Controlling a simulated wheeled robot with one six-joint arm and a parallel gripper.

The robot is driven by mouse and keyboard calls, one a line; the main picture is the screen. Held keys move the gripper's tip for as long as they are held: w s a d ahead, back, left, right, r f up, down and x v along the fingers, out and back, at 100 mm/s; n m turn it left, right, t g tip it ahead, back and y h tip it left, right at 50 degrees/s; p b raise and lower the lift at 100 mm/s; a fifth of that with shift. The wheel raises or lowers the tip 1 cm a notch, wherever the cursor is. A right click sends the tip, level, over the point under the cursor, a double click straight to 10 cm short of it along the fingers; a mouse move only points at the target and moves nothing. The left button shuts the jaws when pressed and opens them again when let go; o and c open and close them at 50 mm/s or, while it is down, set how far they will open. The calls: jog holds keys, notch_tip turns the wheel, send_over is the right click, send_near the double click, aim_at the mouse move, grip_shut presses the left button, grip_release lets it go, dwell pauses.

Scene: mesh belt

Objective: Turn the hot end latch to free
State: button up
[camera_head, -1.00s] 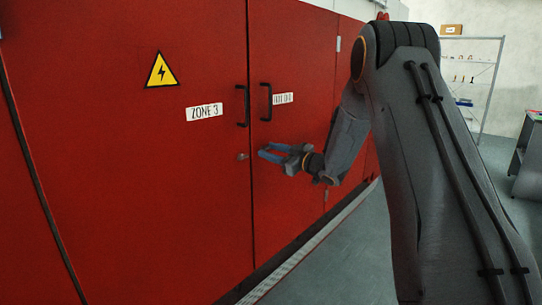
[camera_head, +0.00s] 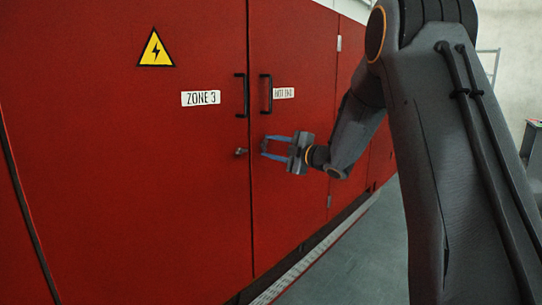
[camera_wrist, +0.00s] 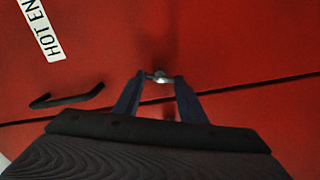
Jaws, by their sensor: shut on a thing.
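The hot end latch (camera_wrist: 160,77) is a small pale metal piece on the red door marked HOT END. In the wrist view it sits between the fingertips of my gripper (camera_wrist: 159,79), which is shut on it. In the head view my gripper (camera_head: 264,145) reaches in from the right, its blue fingers at the door face just right of the door seam. The fingertips hide most of the latch there, and its exact angle is hard to tell. The HOT END label (camera_head: 284,93) is above my gripper; it also shows in the wrist view (camera_wrist: 46,30).
A second small latch (camera_head: 241,151) is on the ZONE 3 door, close left of my fingertips. Black handles (camera_head: 240,95) (camera_head: 266,94) flank the seam above. A grated strip (camera_head: 290,275) runs along the cabinet foot; the grey floor beside it is clear.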

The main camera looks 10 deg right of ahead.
jog(key=shift+f+n+b, duration=0.1)
jog(key=shift+n+b, duration=1.7)
jog(key=shift+b, duration=0.05)
jog(key=o, duration=1.1)
jog(key=shift+c, duration=0.2)
jog(key=v, duration=0.7)
jog(key=shift+s+d, duration=0.25)
